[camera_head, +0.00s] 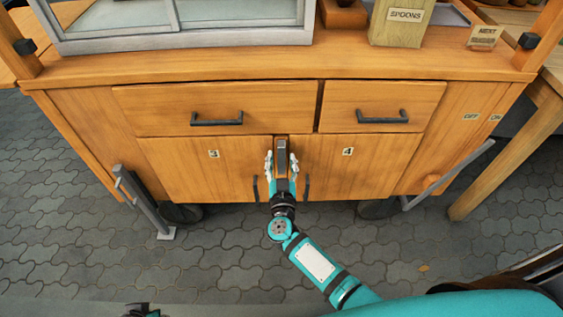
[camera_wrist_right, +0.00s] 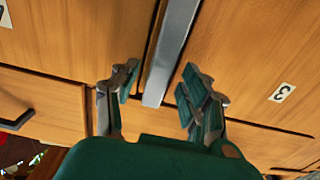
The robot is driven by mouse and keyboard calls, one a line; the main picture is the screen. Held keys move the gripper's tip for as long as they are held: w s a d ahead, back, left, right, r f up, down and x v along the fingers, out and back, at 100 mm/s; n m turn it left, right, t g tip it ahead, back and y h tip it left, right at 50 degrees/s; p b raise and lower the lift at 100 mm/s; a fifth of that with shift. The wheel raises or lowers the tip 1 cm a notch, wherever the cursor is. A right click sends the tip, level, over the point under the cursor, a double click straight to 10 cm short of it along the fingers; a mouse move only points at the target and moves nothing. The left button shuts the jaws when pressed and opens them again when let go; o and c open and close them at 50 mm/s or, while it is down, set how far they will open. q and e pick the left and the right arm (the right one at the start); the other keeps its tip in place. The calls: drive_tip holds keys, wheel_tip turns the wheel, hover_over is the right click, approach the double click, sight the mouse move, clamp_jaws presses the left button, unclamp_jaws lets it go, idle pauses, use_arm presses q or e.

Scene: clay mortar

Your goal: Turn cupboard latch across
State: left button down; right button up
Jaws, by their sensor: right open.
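The latch is a grey upright bar (camera_head: 282,150) at the top of the seam between cupboard doors 3 (camera_head: 200,165) and 4 (camera_head: 365,165). My right gripper (camera_head: 281,162) is open in front of it, one finger on each side. In the right wrist view the latch (camera_wrist_right: 172,50) runs down into the space between the spread fingertips (camera_wrist_right: 160,88). Gaps show on both sides there, and I see no contact. A dark and teal part, apparently of my left gripper (camera_head: 142,311), shows at the bottom edge; its fingers are not clear.
Drawers with dark handles (camera_head: 217,121) (camera_head: 382,118) sit above the doors. Dark door handles (camera_head: 306,187) flank the right gripper. A grey metal bracket (camera_head: 145,205) stands at the left and a lever (camera_head: 450,175) at the right. Paved floor (camera_head: 80,240) is open in front.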

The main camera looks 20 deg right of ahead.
drive_tip(key=shift+w+d, duration=0.1)
drive_tip(key=shift+w, duration=0.15)
clamp_jaws()
